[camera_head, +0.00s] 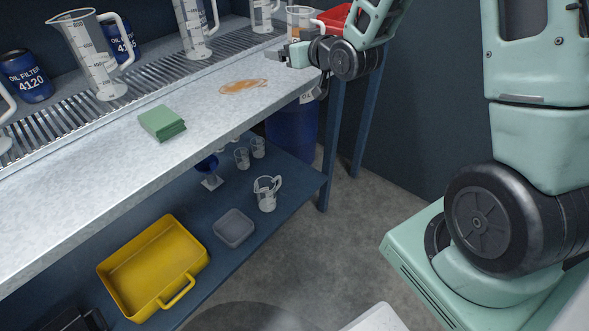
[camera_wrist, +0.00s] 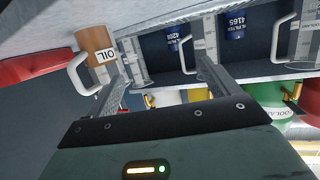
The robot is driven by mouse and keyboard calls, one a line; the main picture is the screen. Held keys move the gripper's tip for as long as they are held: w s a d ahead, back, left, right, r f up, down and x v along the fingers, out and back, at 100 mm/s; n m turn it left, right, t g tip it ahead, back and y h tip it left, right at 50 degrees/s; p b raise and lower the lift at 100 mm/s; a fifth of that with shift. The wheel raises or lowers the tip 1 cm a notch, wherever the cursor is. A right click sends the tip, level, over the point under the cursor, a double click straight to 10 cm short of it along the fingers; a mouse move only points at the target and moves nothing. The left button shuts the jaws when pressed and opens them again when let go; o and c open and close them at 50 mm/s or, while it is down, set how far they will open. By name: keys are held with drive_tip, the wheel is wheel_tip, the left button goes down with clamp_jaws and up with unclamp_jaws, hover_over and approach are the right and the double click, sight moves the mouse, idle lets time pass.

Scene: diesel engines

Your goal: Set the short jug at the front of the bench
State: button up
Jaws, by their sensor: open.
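A short clear jug (camera_head: 299,20) with brownish contents and a pale handle stands at the far right end of the bench (camera_head: 75,200), towards the back. In the wrist view a jug (camera_wrist: 96,42) with brown contents, an OIL label and a white handle appears tilted, just left of the left finger. My gripper (camera_head: 284,56) is open and empty, low over the right end of the bench, in front of the short jug. Its two fingers (camera_wrist: 160,82) show apart in the wrist view, with nothing between them. Another small clear jug (camera_head: 267,192) stands on the lower shelf.
Tall graduated jugs (camera_head: 92,55) stand along the rear grating, with blue oil filters (camera_head: 27,75) behind. A green cloth stack (camera_head: 161,122) and a brown spill (camera_head: 243,87) lie on the bench. A red bin (camera_head: 336,18) is behind my gripper. The front bench strip is otherwise clear.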

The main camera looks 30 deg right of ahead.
drive_tip(key=s+a+g, duration=0.1)
drive_tip(key=a, duration=0.2)
drive_tip(key=s+a+f+n+g, duration=0.1)
drive_tip(key=s+a, duration=0.1)
drive_tip(key=a, duration=0.2)
drive_tip(key=s+a+g+y, duration=0.1)
drive_tip(key=s+a+g, duration=0.1)
drive_tip(key=a, duration=0.1)
drive_tip(key=shift+s+a+f+n, duration=0.25)
drive_tip(key=shift+a+f+n, duration=0.05)
drive_tip(key=shift+a+n, duration=0.1)
drive_tip(key=s+a+f+n+g, duration=0.15)
drive_tip(key=s+a+g, duration=0.25)
drive_tip(key=s+a, duration=0.4)
drive_tip(key=s+a+n+g+h, duration=0.2)
drive_tip(key=s+g, duration=0.5)
drive_tip(key=s, duration=1.6)
drive_tip(key=shift+s+r+n, duration=0.25)
drive_tip(key=shift+r+n, duration=0.05)
drive_tip(key=shift+n, duration=0.35)
